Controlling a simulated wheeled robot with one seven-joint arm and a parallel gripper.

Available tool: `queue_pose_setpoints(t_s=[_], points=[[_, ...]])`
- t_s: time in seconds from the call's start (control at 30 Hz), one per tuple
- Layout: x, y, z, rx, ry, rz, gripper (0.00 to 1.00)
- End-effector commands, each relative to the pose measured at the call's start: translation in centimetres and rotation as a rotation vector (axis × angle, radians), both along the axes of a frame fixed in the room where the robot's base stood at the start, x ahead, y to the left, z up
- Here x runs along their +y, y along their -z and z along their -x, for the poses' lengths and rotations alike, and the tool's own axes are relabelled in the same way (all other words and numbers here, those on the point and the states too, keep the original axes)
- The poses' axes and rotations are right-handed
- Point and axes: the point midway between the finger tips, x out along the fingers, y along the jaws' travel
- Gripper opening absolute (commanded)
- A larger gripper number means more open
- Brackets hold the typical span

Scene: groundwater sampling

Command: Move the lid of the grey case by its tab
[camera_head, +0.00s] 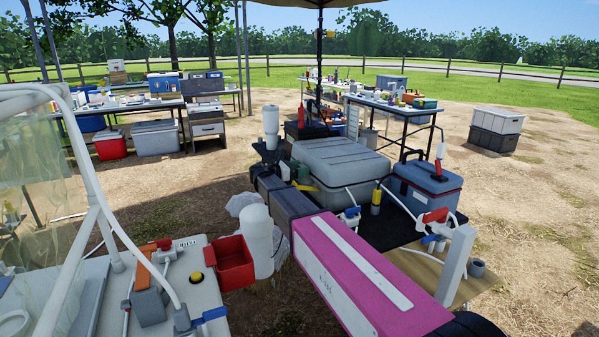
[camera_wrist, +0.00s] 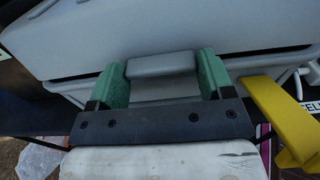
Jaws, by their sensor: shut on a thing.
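The grey case (camera_head: 345,158) stands on the dark mat in the middle of the head view, and its lid looks down on the body. In the wrist view the lid (camera_wrist: 170,28) fills the top, with a dark seam under its edge. The grey tab (camera_wrist: 161,64) juts from the lid's front edge. My gripper (camera_wrist: 163,72) has one green finger on each side of the tab and is shut on it. In the head view my gripper (camera_head: 294,171) is small at the case's left side, and the tab is hard to make out there.
A yellow piece (camera_wrist: 282,115) lies close to the right of my gripper. A blue-grey cooler (camera_head: 427,188) stands right of the case. A white bottle (camera_head: 271,125) stands behind left. A red bin (camera_head: 231,262) is at the front left table. Open ground lies at the right.

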Motion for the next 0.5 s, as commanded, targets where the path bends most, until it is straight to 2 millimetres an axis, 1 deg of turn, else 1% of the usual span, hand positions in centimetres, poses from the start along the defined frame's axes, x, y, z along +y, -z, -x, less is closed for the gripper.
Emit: queue_pose_setpoints(t_s=[0.17, 0.27, 0.5], points=[[-0.2, -2.3, 0.0, 0.022, 0.000, -0.059, 0.32], [-0.5, -4.0, -0.2, 0.041, 0.000, -0.106, 0.32], [-1.5, -8.9, -0.7, 0.097, 0.000, -0.244, 0.32]])
